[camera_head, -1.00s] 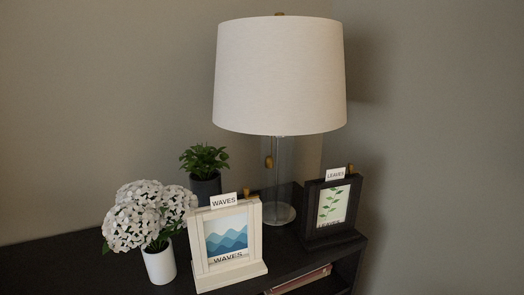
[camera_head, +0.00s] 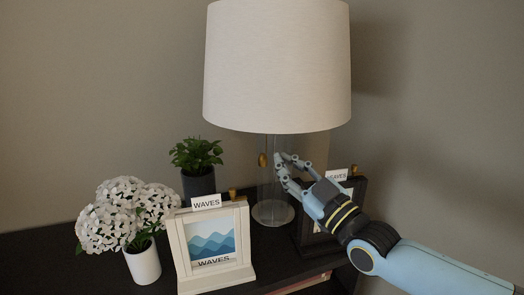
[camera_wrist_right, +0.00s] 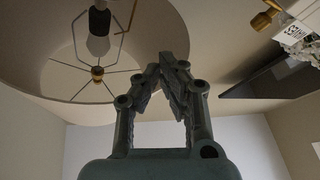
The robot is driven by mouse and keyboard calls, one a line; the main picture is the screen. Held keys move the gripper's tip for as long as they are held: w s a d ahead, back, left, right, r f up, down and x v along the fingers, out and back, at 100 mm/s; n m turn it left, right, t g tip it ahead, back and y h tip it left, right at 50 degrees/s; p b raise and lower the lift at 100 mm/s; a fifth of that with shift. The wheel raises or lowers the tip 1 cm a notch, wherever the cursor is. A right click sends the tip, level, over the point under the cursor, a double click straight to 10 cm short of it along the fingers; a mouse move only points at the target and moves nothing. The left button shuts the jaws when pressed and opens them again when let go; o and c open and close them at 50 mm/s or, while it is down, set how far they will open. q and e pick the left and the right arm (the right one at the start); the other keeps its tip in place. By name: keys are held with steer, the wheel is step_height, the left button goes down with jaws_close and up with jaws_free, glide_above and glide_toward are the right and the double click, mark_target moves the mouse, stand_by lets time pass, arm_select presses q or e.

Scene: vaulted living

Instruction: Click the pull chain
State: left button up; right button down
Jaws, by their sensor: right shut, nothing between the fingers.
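The lamp has a white drum shade (camera_head: 277,65) over a clear glass column. A small gold-brown pull (camera_head: 262,160) hangs below the shade, at the left side of the column; its chain is too thin to make out. My right gripper (camera_head: 281,168) comes in from the right, just below the shade's lower rim. Its fingertips are in front of the column, a little right of the pull and apart from it in the picture. The right wrist view shows the fingers (camera_wrist_right: 160,75) shut and empty, with the shade (camera_wrist_right: 150,30) and bulb above. My left gripper is not in view.
A white WAVES frame (camera_head: 184,240) stands front left of the lamp. A dark LEAVES frame (camera_head: 358,187) is partly hidden behind my right arm. White flowers in a vase (camera_head: 143,263) and a plant in a dark pot (camera_head: 198,184) stand left on the dark shelf top (camera_head: 40,262).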

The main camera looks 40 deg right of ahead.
step_height(320, 180, up, 3)
steer(key=b, duration=0.1)
glide_above(263, 160)
steer(key=a, duration=0.2)
steer(key=shift+s+d+f+b, duration=0.15)
steer(key=shift+s+d+f, duration=0.05)
steer(key=shift+f, duration=0.45)
steer(key=shift+s+d+f+b, duration=0.15)
steer(key=shift+s+d+f, duration=0.1)
steer(key=shift+f, duration=0.35)
steer(key=shift+s+d+f+b, duration=0.15)
steer(key=shift+s+d+f, duration=0.05)
steer(key=shift+f, duration=0.45)
